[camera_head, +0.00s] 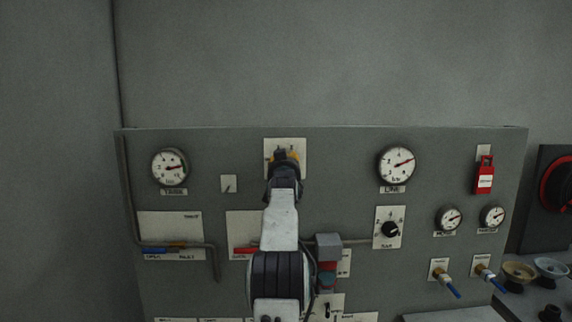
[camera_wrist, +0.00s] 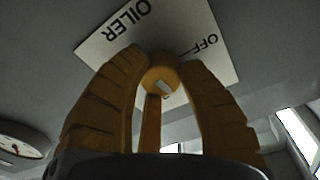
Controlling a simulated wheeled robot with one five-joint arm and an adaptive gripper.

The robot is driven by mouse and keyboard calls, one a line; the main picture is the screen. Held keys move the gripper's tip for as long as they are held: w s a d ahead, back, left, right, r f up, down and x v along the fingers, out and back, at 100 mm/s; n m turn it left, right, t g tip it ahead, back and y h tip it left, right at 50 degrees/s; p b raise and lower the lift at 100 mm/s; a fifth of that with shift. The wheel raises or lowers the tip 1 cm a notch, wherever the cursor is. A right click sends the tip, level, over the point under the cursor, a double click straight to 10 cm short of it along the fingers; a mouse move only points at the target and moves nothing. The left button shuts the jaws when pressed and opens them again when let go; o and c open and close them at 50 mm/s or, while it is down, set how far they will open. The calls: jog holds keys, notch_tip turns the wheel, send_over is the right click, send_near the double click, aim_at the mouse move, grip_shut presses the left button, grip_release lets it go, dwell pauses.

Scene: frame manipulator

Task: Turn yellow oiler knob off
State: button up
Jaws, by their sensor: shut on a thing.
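The yellow oiler knob (camera_wrist: 161,76) sits on a white plate (camera_wrist: 108,48) that reads OILER and OFF in the wrist view. A short line runs by the OFF word. The knob face carries a small pale mark, which does not visibly line up with OFF. My gripper (camera_wrist: 163,62) has its yellow fingers closed around the knob, one on each side and one below. In the head view, my gripper (camera_head: 285,156) is against the plate (camera_head: 300,170) at the panel's upper middle and hides most of the knob.
My arm covers the panel's lower middle. Bowls (camera_head: 518,272) stand at lower right.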

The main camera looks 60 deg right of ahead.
jog(key=shift+w+f, duration=0.2)
jog(key=shift+f, duration=0.3)
jog(key=o, duration=1.2)
jog(key=shift+w+r, duration=0.1)
jog(key=shift+r, duration=0.05)
jog(key=shift+a+r, duration=0.1)
jog(key=shift+r, duration=0.05)
jog(key=shift+v, duration=6)
